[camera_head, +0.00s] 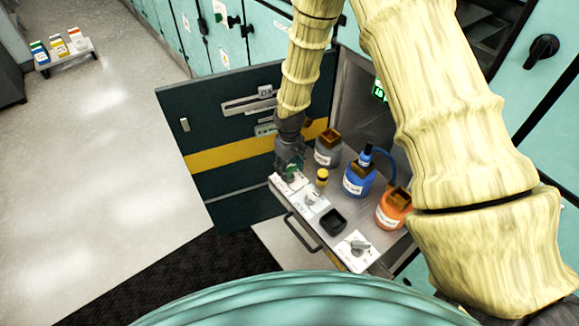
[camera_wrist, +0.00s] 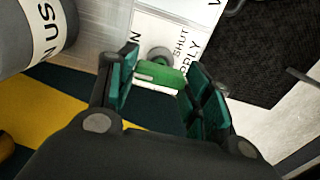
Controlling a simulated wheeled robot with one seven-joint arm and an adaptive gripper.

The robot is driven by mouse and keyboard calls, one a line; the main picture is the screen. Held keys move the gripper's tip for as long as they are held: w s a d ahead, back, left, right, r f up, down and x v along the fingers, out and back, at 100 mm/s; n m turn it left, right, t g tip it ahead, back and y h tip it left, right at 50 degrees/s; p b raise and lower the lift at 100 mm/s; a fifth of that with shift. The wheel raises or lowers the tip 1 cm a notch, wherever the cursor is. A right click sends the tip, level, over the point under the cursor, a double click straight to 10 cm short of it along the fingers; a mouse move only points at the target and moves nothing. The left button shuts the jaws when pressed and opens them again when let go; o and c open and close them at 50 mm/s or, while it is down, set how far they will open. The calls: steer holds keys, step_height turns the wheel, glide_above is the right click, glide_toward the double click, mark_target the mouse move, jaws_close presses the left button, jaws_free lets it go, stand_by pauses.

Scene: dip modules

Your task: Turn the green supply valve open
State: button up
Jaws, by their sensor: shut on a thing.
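The green supply valve handle (camera_wrist: 160,74) shows in the wrist view as a short green bar on a round grey hub. It sits on a white label plate (camera_wrist: 150,25) with the words SHUT and SUPPLY partly readable, and a letter N at its left. My gripper (camera_wrist: 163,92) is shut on the handle, with a dark green-padded finger on each side of it. In the head view my gripper (camera_head: 290,168) points down at the far left corner of the metal bench top (camera_head: 317,240). There the valve is mostly hidden by the gripper.
On the bench stand a grey bottle (camera_head: 327,150), a blue bottle (camera_head: 358,181), an orange bottle (camera_head: 392,210), a yellow-topped post (camera_head: 322,176), a black square cup (camera_head: 333,222) and another knob (camera_head: 357,248). A dark panel with a yellow stripe (camera_head: 230,155) stands behind, left.

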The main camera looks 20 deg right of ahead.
mark_target(290, 168)
steer(key=o, duration=1)
step_height(290, 168, up, 12)
stand_by(0.4)
stand_by(0.5)
